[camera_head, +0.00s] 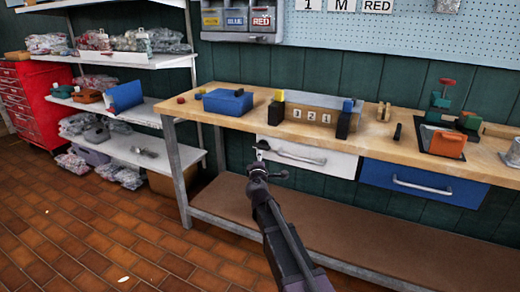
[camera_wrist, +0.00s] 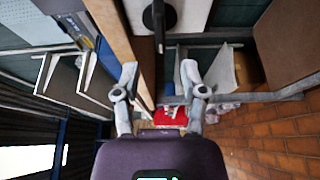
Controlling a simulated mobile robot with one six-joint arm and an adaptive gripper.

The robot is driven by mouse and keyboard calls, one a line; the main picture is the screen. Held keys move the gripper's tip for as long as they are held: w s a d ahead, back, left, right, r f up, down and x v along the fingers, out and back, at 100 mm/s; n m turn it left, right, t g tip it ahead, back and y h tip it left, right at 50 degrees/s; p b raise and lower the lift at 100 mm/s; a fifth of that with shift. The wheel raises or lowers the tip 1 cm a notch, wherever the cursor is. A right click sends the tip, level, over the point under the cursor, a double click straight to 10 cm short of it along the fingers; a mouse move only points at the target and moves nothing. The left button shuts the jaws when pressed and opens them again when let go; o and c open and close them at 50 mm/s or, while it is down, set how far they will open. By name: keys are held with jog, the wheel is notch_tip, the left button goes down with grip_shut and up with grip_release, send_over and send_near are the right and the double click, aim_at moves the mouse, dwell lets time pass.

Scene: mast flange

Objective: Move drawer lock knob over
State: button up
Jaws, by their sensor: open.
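A white drawer (camera_head: 325,159) with a metal bar handle (camera_head: 292,153) hangs under the wooden bench top. In the wrist view a dark round knob with a narrow lever (camera_wrist: 159,16) stands on the white drawer front (camera_wrist: 193,12), beyond my fingertips; I take it for the lock knob. In the head view I cannot make the knob out clearly beside my gripper (camera_head: 261,153), which is at the drawer's left end. In the wrist view my gripper (camera_wrist: 160,70) is open, with nothing between its fingers. The knob and the fingers look apart.
The wooden bench top (camera_head: 230,120) runs above the drawers and carries a blue box (camera_head: 228,102) and several tools. A blue drawer (camera_head: 425,187) is to the right. A bench leg (camera_head: 178,170) stands to the left. The brown lower shelf (camera_head: 230,200) looks bare.

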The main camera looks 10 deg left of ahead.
aim_at(261, 149)
jog(key=w, duration=0.8)
jog(key=shift+w+a, duration=0.15)
jog(key=shift+w, duration=0.25)
